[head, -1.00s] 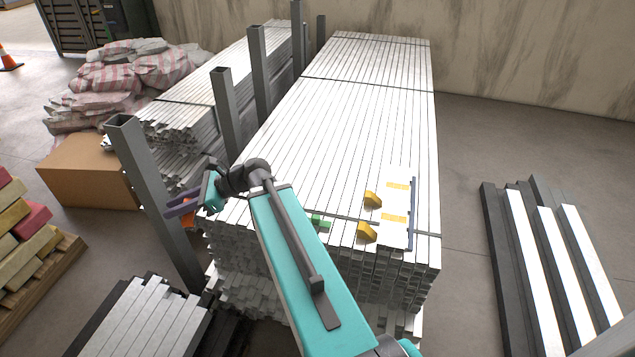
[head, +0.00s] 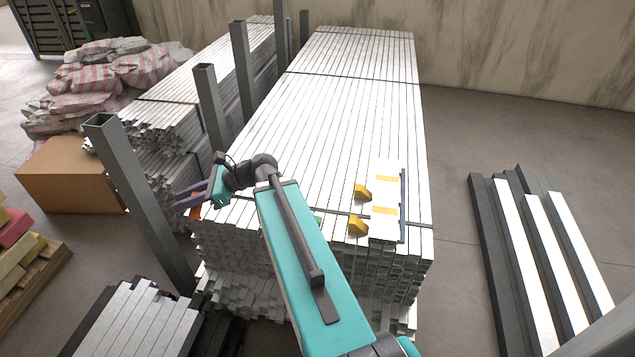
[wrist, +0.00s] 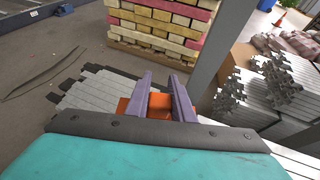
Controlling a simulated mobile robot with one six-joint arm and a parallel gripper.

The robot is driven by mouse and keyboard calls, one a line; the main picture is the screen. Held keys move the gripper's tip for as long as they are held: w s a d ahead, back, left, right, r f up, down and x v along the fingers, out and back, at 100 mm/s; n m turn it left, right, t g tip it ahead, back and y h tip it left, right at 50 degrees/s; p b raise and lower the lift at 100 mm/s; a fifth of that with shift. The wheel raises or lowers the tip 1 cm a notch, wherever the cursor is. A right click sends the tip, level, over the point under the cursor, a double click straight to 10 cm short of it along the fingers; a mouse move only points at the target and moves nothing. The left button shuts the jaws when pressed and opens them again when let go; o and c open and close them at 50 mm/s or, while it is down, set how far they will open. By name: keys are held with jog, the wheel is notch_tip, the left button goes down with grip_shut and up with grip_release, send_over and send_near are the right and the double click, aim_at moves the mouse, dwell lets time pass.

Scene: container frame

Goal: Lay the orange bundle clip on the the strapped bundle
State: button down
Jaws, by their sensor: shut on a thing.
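My gripper (head: 190,200) is at the left front corner of the strapped bundle (head: 330,110), near a grey post. Its purple fingers are shut on the orange bundle clip (head: 196,212), which shows only as a small orange patch in the head view. In the wrist view the orange clip (wrist: 158,105) sits between the two fingers (wrist: 162,88). The strapped bundle is a long stack of pale metal tubes with dark straps across it. I cannot tell whether the clip touches anything besides the fingers.
Two yellow blocks (head: 358,226), a small green piece (head: 317,218) and a white plate with yellow marks (head: 386,210) lie on the bundle's near end. Grey upright posts (head: 135,195) line its left side. A cardboard box (head: 70,178) stands further left. The bundle's middle top is clear.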

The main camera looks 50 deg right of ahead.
jog(key=s+d+f+m+t+h+b, duration=0.1)
jog(key=s+d+f+b, duration=0.15)
jog(key=d, duration=0.55)
jog(key=s+d+f+m+t+h+b, duration=0.1)
jog(key=s+d+f+m+h, duration=0.15)
jog(key=d, duration=0.45)
jog(key=s+d+f+m+t+h+b, duration=0.1)
jog(key=s+d+f+b, duration=0.15)
jog(key=d, duration=0.55)
jog(key=s+d+f+m+h+b, duration=0.1)
jog(key=s+d+f, duration=0.1)
jog(key=s+d, duration=0.2)
jog(key=s+d+f+m+t+h+b, duration=0.1)
jog(key=s+d+f+b, duration=0.1)
jog(key=d, duration=0.5)
jog(key=s+d+f+m+h+b, duration=0.1)
jog(key=s+d+f+b, duration=0.1)
jog(key=s+d, duration=0.4)
jog(key=shift+s+f+m+t+h, duration=0.15)
jog(key=shift+f+m+t+h, duration=0.15)
jog(key=shift+f, duration=0.6)
jog(key=b, duration=0.2)
send_over(315, 187)
jog(key=shift+f, duration=0.75)
jog(key=shift+f+b, duration=0.35)
jog(key=shift+f, duration=1.4)
jog(key=shift+f, duration=0.1)
